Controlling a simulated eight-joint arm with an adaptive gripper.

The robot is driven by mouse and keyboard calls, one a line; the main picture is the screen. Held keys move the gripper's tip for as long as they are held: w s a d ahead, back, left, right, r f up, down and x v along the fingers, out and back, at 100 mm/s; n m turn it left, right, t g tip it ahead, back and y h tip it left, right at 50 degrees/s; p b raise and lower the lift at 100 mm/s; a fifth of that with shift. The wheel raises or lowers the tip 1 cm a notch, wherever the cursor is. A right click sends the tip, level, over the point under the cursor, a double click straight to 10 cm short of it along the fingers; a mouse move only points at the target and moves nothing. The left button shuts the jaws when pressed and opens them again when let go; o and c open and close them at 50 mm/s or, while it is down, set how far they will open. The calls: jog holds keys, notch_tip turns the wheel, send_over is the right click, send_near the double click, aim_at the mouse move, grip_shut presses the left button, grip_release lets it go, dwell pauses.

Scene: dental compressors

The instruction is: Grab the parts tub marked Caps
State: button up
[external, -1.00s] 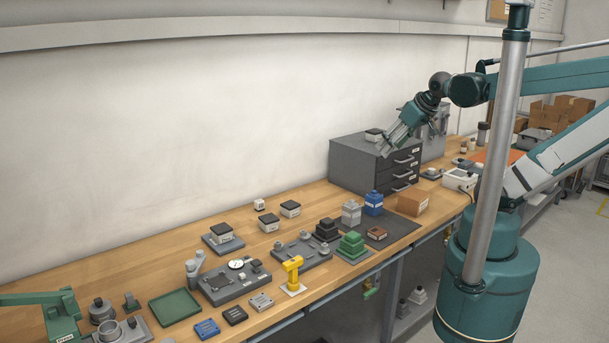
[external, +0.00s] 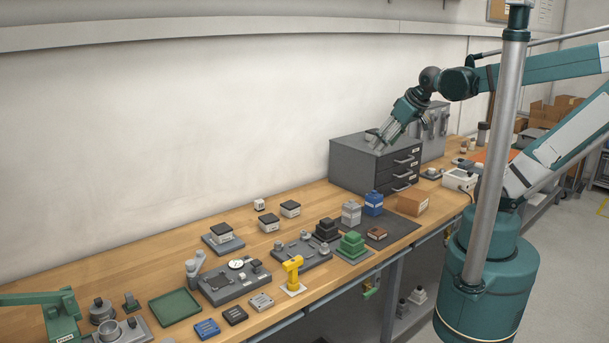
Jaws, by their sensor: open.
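Several small white tubs with dark lids are in view, with labels too small to read, so I cannot tell which is marked Caps. One tub (external: 371,133) is on top of the grey drawer cabinet (external: 345,165), mostly hidden by my gripper. Two more, a middle tub (external: 269,223) and a back tub (external: 290,209), stand on the wooden bench. Another tub (external: 222,232) sits on a grey plate to their left. My gripper (external: 380,141) is open, tilted down to the left over the cabinet top, around or just in front of the tub there; contact cannot be told.
The bench (external: 150,260) also holds a grey fixture with a dial (external: 236,280), a green tray (external: 174,306), a yellow tool (external: 292,270), green stacked blocks (external: 352,244), blue (external: 373,203) and grey bottles (external: 351,212), and a cardboard box (external: 412,203). The wall runs behind.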

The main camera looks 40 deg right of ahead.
jog(key=w+a+n+g, duration=0.2)
jog(key=w+a+n, duration=0.2)
jog(key=w+a, duration=0.45)
jog(key=n+g, duration=0.4)
jog(key=n, duration=0.7)
send_over(268, 217)
jog(key=f, duration=2.4)
jog(key=shift+d+b, duration=0.3)
jog(key=shift+d, duration=0.05)
jog(key=shift+a+f+n+g, duration=0.3)
jog(key=shift+f, duration=0.15)
jog(key=shift+f, duration=1.25)
